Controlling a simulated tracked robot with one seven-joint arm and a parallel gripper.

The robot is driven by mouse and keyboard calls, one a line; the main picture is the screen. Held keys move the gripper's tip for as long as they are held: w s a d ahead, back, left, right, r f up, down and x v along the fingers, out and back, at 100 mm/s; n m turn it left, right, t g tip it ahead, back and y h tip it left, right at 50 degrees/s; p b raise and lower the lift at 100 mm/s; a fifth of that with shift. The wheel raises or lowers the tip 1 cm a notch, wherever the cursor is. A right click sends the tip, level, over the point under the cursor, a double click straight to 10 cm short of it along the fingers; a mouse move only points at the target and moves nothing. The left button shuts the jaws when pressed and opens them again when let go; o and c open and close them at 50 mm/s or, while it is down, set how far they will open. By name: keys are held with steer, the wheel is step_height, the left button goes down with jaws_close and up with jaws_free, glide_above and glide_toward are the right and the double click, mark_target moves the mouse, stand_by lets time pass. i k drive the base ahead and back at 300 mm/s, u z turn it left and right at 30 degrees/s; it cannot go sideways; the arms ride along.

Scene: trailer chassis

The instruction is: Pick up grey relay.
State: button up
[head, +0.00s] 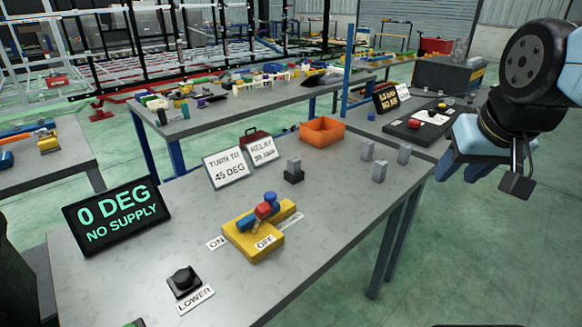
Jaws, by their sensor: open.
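Several small grey upright relay-like blocks stand on the near grey table. One grey block (293,164) sits in or on a black base left of the others. Three more grey blocks stand loose near the right corner: one at the left (367,151), one nearer the front (379,171) and one at the right (404,154). I cannot tell them apart by marking. My gripper (460,172) has blue fingers, is open and empty, and hangs to the right of the loose blocks, apart from them.
An orange bin (322,131) stands behind the blocks. Two white signs (226,168) lean left of it; one reads "TURN TO 45 DEG". A yellow switch unit (255,232), a black LOWER button (184,281) and a display (116,216) reading "0 DEG NO SUPPLY" are on the table.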

mark_target(293, 164)
steer(key=i, duration=0.9)
steer(key=z, duration=0.05)
